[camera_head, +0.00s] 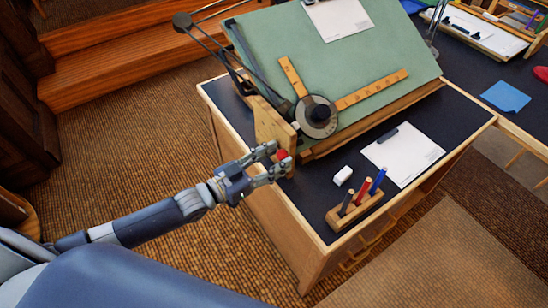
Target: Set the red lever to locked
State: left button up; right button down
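The red lever (282,155) shows as a small red knob at the lower left corner of the tilted green drafting board (262,58), beside its wooden side support (270,123). My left gripper (281,158) reaches in from the left. Its two fingers are spread, with the red knob between or just beyond their tips. I cannot tell whether either finger touches it. The lever's shaft and any lock marking are hidden or too small to see. My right gripper is not in view.
A drafting arm with wooden rulers (372,89) and a round dial head (316,116) lies on the board. A white eraser (343,175), a wooden pen holder (353,213) and a paper sheet (403,153) sit on the dark desk top. Open floor lies left of the desk.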

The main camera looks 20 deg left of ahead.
pick_arm(q)
grip_shut()
